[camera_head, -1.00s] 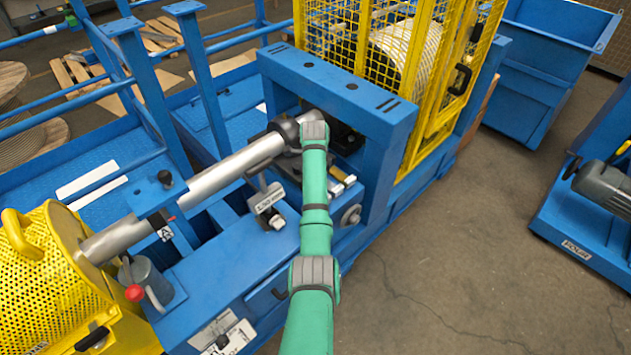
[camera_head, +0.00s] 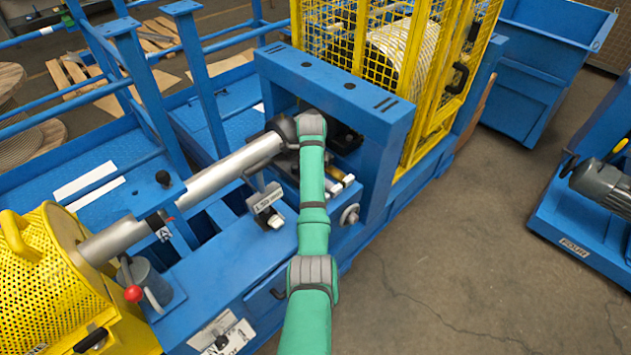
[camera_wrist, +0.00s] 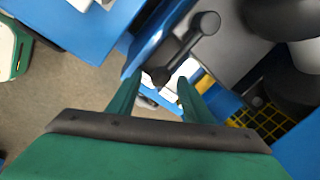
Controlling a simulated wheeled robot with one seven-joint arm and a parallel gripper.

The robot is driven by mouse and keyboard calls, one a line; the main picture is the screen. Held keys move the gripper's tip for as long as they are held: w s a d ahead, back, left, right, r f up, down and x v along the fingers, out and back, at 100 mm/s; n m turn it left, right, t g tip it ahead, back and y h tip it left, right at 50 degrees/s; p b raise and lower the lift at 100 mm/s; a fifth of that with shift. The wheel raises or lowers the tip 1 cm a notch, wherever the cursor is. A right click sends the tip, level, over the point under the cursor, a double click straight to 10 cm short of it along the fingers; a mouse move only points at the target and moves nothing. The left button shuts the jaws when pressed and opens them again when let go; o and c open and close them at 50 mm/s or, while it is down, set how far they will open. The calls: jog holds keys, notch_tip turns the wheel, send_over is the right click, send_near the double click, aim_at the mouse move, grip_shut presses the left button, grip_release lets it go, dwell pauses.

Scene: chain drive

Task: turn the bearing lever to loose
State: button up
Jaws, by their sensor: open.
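In the wrist view my gripper (camera_wrist: 160,77) is open, and its two green fingers are apart. A dark lever (camera_wrist: 187,46) with a round knob shows at and beyond the fingertips, its lower end between them. I cannot tell whether the fingers touch it. In the head view my wrist hides the gripper and this dark lever, close to the silver shaft's (camera_head: 235,168) far end. Another lever, with a red knob (camera_head: 133,293), sits beside a grey housing at the lower left, far from my gripper. I cannot tell which lever is the bearing lever.
A blue portal frame (camera_head: 335,88) stands around my wrist, with a yellow mesh guard (camera_head: 425,70) behind it. A perforated yellow drum guard (camera_head: 45,290) fills the lower left.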

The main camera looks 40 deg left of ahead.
notch_tip(320, 180, up, 9)
jog(key=s, duration=0.1)
jog(key=shift+s+d+f, duration=0.2)
jog(key=shift+s+d, duration=0.1)
jog(key=shift+d, duration=0.05)
